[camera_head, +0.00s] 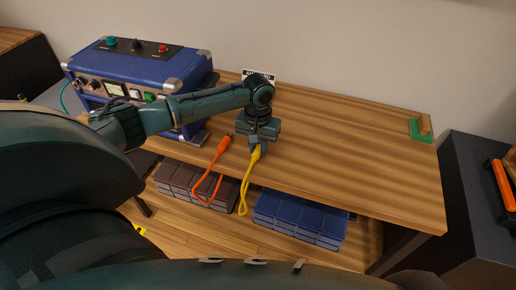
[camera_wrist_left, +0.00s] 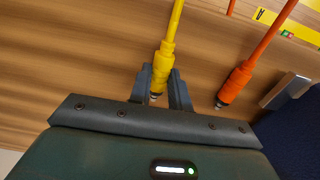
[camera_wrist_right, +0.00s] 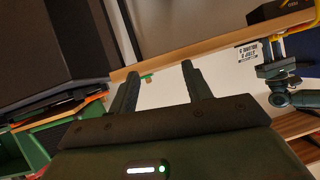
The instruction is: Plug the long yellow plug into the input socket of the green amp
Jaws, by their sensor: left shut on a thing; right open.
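My left gripper (camera_head: 256,146) is shut on the yellow plug (camera_wrist_left: 162,68), just above the table's front edge. In the left wrist view its fingers grip the plug body from both sides, and the dark metal tip shows between them. The yellow cord (camera_head: 243,195) hangs in a loop past the edge. My right gripper (camera_wrist_right: 160,72) is open and empty in the right wrist view; the head view does not show it. The amp on the table is blue (camera_head: 133,65). No green amp can be made out; a green box-like thing (camera_wrist_right: 68,135) shows in the right wrist view.
An orange plug (camera_head: 223,144) lies near the table edge, left of my left gripper. The wooden table (camera_head: 345,145) is clear to the right, up to a green-and-wood block (camera_head: 421,129). Brown and blue boxes (camera_head: 300,222) sit below. A dark cabinet (camera_head: 485,170) stands at right.

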